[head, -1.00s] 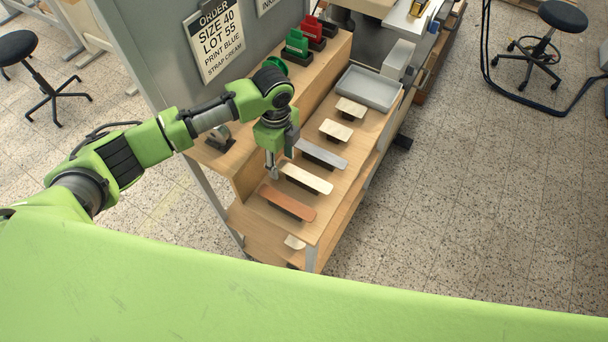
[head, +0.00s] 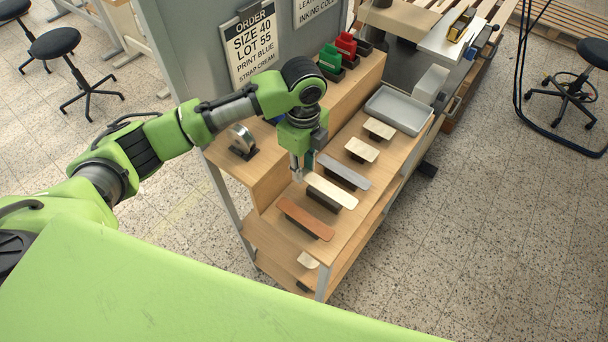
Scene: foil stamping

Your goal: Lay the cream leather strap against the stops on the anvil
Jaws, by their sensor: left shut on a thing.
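The cream leather strap (head: 332,191) lies on a dark support on the wooden shelf, between a grey strap (head: 344,171) and a brown strap (head: 305,218). My left gripper (head: 302,174) points down at the strap's left end and is shut on it. The strap looks level and still at its support; I cannot tell whether there is a gap under it. The fingertips are small and partly hidden. My right gripper is not in view. I cannot make out the anvil or its stops.
Two short cream pieces (head: 361,149) and a grey tray (head: 399,109) are further back on the shelf. Green and red holders (head: 330,59) and a tape roll (head: 243,139) stand on the upper ledge. An order sign (head: 252,47) reads print blue, strap cream.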

